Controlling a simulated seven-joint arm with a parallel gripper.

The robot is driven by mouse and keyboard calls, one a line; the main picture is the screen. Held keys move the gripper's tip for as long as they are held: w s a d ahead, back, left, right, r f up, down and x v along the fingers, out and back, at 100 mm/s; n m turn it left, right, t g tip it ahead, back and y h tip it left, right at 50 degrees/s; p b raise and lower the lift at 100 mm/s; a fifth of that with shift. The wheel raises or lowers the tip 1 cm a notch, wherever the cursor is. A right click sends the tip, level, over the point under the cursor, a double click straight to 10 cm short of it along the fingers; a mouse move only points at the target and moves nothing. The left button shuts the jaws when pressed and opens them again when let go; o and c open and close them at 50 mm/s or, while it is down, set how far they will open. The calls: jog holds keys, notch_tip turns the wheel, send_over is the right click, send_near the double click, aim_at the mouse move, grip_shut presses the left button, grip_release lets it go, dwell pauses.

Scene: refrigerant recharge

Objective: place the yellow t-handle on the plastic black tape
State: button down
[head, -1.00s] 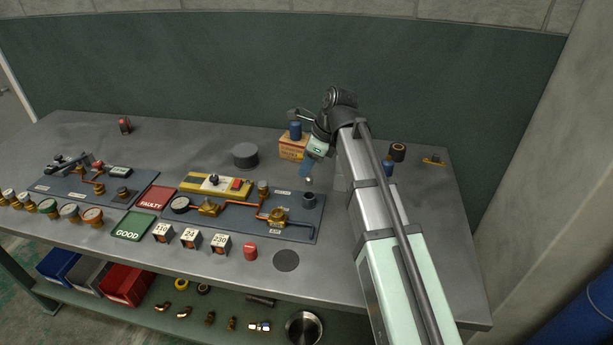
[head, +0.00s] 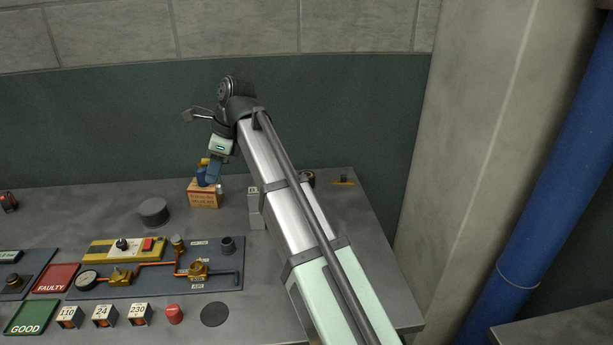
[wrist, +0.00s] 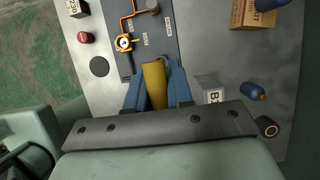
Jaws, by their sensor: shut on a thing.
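My gripper (head: 213,178) is raised above the bench near the cardboard box in the head view. In the wrist view, its blue fingers (wrist: 158,92) are shut on the yellow t-handle (wrist: 154,84). Only a plain yellow length of the handle shows there; its crossbar cannot be made out. A bit of yellow (head: 205,161) shows beside the fingers in the head view. The plastic black tape (wrist: 267,127) is a black roll with a tan core, at the lower right of the wrist view.
The cardboard box (head: 204,194) has a blue object on top. A blue bottle (wrist: 253,91) and a grey block (wrist: 212,95) stand near the tape. The piping panel (head: 150,285) is at the front.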

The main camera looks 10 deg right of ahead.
jog(key=w+d+m+t, duration=0.2)
jog(key=w+d+m, duration=0.2)
jog(key=w+d, duration=2.4)
jog(key=shift+w+a+f, duration=0.25)
jog(key=shift+a+f, duration=0.1)
jog(key=shift+f, duration=2.2)
jog(key=shift+w+a+f, duration=0.2)
jog(key=shift+a+f, duration=0.2)
jog(key=shift+f, duration=2.1)
jog(key=shift+w+a+f, duration=0.25)
jog(key=shift+a+f, duration=0.1)
jog(key=shift+f, duration=2.2)
jog(key=shift+f, duration=0.15)
jog(key=c, duration=1)
grip_release()
jog(key=v, duration=1.2)
jog(key=shift+w+r, duration=0.15)
jog(key=shift+r, duration=0.1)
